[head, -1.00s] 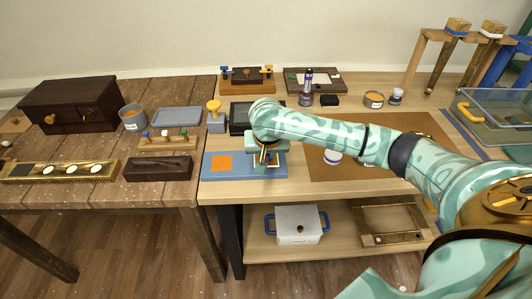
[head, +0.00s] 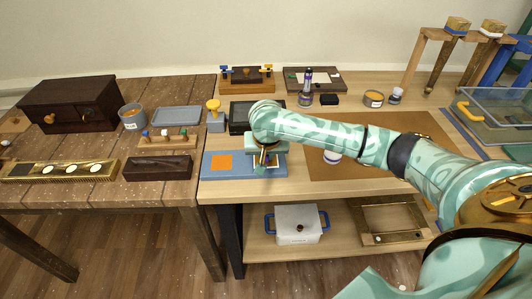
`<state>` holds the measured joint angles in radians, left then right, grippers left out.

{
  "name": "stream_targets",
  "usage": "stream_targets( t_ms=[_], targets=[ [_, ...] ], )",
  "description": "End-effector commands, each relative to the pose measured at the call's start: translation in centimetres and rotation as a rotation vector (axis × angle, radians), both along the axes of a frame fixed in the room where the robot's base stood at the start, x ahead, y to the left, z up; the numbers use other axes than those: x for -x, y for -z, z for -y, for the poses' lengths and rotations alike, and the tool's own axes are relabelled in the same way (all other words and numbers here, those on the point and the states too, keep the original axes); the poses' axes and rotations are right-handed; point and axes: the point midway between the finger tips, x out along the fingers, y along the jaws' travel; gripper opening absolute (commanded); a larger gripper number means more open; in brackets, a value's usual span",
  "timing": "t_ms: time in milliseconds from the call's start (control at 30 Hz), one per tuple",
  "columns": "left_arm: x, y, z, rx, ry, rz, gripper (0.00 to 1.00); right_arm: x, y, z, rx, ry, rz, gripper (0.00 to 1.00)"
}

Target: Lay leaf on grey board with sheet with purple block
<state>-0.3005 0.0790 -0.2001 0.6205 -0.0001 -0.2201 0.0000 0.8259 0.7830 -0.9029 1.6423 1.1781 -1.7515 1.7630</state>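My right gripper (head: 264,161) points down over the right part of a blue-grey board (head: 214,176), low and close to its surface. My own wrist and arm hide much of it, so I cannot tell whether its fingers are open or shut, or whether they hold anything. An orange square sheet (head: 222,163) lies flat on the left part of the board, apart from the gripper. I cannot make out a purple block or a separate leaf; the gripper area is small and partly covered. My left gripper is out of view.
A dark tray (head: 238,117) and a yellow-knobbed grey stand (head: 215,118) are behind the board. A dark wooden box (head: 158,169) is to its left. A brown mat (head: 345,170) lies right, under my arm. A purple-topped bottle (head: 306,98) stands farther back.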

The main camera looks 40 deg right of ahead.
Motion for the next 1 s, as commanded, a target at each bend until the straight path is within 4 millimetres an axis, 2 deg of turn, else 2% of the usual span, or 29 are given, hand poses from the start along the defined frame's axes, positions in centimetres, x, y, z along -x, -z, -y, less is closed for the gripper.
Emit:
stream_targets(
  t_ms=[500, 1000],
  targets=[
    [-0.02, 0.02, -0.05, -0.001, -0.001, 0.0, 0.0, 0.01, 0.64, -0.01, 0.001, -0.001, -0.001, 0.0],
    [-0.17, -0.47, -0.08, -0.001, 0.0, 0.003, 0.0, 0.07, 0.23, -0.03, 0.0, -0.001, -0.001, 0.0]
  ],
)
